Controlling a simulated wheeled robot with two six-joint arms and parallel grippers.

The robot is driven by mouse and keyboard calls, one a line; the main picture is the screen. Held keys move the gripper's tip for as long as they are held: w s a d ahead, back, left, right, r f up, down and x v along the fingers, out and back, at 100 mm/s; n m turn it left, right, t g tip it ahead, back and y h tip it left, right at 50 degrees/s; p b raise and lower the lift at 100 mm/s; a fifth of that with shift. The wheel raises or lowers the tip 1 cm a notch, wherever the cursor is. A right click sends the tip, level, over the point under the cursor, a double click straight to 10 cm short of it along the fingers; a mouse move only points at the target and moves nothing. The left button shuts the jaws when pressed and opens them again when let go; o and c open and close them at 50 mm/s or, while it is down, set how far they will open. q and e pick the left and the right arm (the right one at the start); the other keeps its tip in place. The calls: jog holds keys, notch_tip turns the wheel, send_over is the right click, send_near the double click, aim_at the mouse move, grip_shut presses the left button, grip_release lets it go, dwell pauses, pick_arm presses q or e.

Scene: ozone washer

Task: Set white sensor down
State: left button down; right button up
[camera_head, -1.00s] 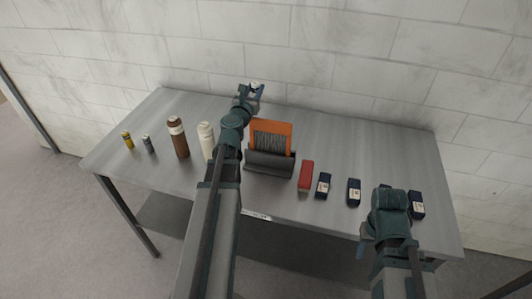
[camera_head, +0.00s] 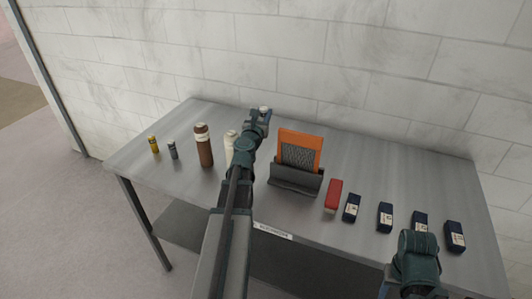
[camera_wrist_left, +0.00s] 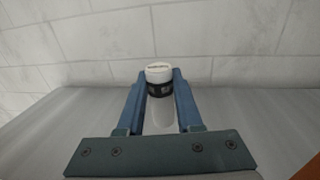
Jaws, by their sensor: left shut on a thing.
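The white sensor (camera_wrist_left: 160,76), a white cylinder with a dark band near its top, is upright between the two blue fingers of my left gripper (camera_wrist_left: 158,100) in the left wrist view. In the head view only its white top (camera_head: 264,108) shows, at the back edge of the table. My left gripper (camera_head: 260,116) is shut on it.
On the grey table (camera_head: 360,175) stand a yellow item (camera_head: 153,145), a grey item (camera_head: 172,150), a brown bottle (camera_head: 204,148) and a cream bottle (camera_head: 230,145). A dark holder with an orange panel (camera_head: 300,138), a red block (camera_head: 333,197) and several navy boxes (camera_head: 385,217) stand rightward.

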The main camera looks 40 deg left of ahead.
pick_arm(q)
notch_tip(320, 180, down, 9)
jog(key=b, duration=0.7)
jog(key=shift+f+b, duration=0.1)
jog(key=shift+b, duration=0.3)
pick_arm(e)
notch_tip(320, 180, down, 9)
pick_arm(q)
jog(key=shift+f, duration=0.1)
pick_arm(e)
jog(key=shift+f, duration=0.25)
pick_arm(q)
notch_tip(320, 180, down, 4)
jog(key=b, duration=0.3)
jog(key=shift+r+b, duration=0.2)
jog(key=shift+b, duration=0.2)
pick_arm(e)
notch_tip(320, 180, down, 4)
jog(key=shift+r, duration=0.2)
pick_arm(q)
jog(key=shift+f, duration=0.2)
jog(key=c, duration=0.6)
grip_release()
pick_arm(e)
jog(key=shift+f, duration=0.1)
pick_arm(q)
jog(key=shift+o, duration=0.2)
jog(key=shift+r, duration=0.25)
pick_arm(e)
jog(key=shift+r, duration=0.2)
